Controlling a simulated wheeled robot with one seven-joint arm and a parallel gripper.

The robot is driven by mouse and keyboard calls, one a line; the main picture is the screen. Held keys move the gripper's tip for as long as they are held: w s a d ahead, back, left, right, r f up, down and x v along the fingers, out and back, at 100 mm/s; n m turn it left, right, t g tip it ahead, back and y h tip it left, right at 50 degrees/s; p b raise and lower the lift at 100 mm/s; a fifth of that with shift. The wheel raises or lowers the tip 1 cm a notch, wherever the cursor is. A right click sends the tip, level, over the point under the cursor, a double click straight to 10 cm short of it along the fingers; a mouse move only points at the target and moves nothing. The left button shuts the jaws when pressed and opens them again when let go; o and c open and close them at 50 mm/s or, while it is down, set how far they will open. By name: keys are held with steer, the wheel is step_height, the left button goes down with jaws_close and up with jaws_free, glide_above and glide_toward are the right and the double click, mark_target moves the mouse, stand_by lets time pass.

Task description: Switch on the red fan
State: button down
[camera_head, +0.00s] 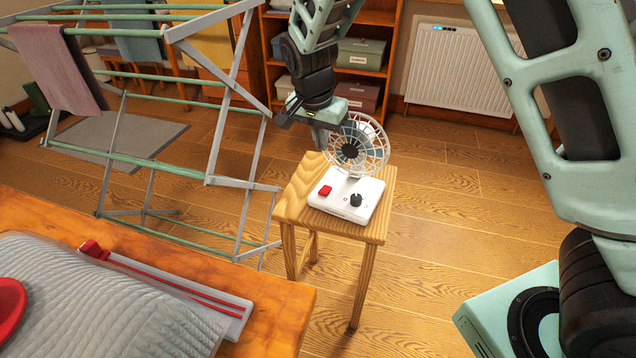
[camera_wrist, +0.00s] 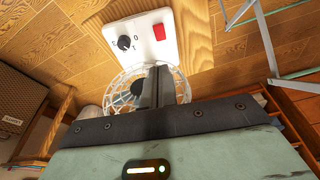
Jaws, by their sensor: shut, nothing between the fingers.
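A small fan stands on a wooden stool (camera_head: 300,205). Its round white wire cage (camera_head: 372,138) surrounds a dark hub. Its white base (camera_head: 340,208) carries a red button (camera_head: 325,190) and a black knob (camera_head: 356,200). The fan itself looks white; red shows only on the button. In the wrist view, the button (camera_wrist: 160,32) and knob (camera_wrist: 124,43) lie beyond the cage (camera_wrist: 118,82). My gripper (camera_head: 322,137) is shut and empty beside the cage's upper left. Its fingers (camera_wrist: 155,88) overlap the cage in the wrist view; contact cannot be told. The knob's setting is unclear.
A drying rack (camera_head: 235,120) with towels stands left of the stool. A wooden table (camera_head: 270,310) at the lower left bears a grey quilted item and a cut-off red round object (camera_head: 10,308). Shelves (camera_head: 375,72) and a radiator (camera_head: 455,70) stand behind. Floor right of the stool is clear.

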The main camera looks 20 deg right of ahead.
steer(key=b, duration=0.2)
glide_above(325, 190)
steer(key=f, duration=1.2)
steer(key=shift+s+a+f, duration=0.1)
steer(key=shift+s+a, duration=0.1)
steer(key=shift+s, duration=0.15)
steer(key=shift+a+f, duration=0.1)
steer(key=shift+f, duration=0.65)
